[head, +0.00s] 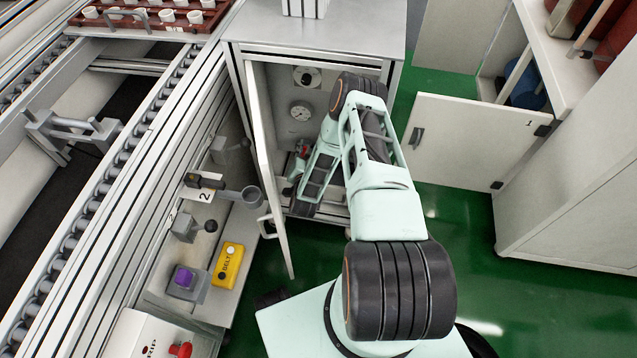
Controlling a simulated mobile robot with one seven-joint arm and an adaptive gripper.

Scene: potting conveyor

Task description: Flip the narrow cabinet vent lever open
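The narrow cabinet (397,78) stands at the top centre with its door (262,150) swung open toward the left. Inside, on the back wall, are a round dial gauge (300,111) and a round dark-centred fitting (307,77). A small red part (303,149) shows lower down, beside my arm; I cannot tell whether it is the vent lever. My arm reaches into the cabinet opening and bends downward there. My gripper's fingers are hidden behind my own arm, so I cannot see whether they touch anything.
The open door stands close left of my arm. Left of it, a bench holds a yellow belt box (229,265), a purple button (184,277) and a red knob (180,349). A roller conveyor (110,170) runs beyond. An open white cabinet door (460,140) is at right, over green floor.

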